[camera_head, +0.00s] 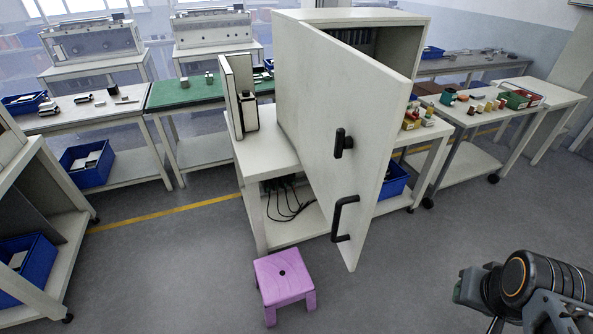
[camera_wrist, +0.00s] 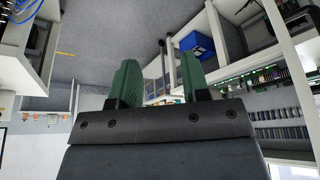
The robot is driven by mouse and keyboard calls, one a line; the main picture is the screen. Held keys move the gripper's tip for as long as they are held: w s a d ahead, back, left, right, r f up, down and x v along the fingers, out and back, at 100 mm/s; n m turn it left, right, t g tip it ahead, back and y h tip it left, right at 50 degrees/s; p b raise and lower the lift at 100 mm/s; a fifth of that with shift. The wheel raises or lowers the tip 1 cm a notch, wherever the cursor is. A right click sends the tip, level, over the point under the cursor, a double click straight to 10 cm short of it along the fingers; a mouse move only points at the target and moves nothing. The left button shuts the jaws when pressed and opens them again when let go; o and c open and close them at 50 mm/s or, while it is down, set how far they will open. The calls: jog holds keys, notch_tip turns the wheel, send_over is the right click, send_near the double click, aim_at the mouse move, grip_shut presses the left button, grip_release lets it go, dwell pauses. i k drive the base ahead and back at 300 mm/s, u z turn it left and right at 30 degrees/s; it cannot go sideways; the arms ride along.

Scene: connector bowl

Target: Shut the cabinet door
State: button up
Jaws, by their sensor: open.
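The cabinet (camera_head: 420,22) is a large white box on a white bench in the middle of the head view. Its door (camera_head: 325,95) stands ajar, swung out toward me, and hides most of the inside. A black knob-like latch (camera_head: 343,143) and a black bar handle (camera_head: 344,218) sit on the door's face. My gripper (camera_head: 468,288) is at the lower right, apart from the door. In the wrist view my gripper (camera_wrist: 160,85) has its two green fingers spread, with nothing between them.
A purple stool (camera_head: 283,280) stands on the floor before the bench, left of the door's lower corner. A shelf unit with a blue bin (camera_head: 28,265) is at the left. Benches with parts line the back and right. The floor between door and gripper is clear.

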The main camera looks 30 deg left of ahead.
aim_at(339, 85)
jog(key=u, duration=1.3)
jog(key=k, duration=0.7)
jog(key=u, duration=1.05)
jog(key=i, duration=1.1)
jog(key=z, duration=0.15)
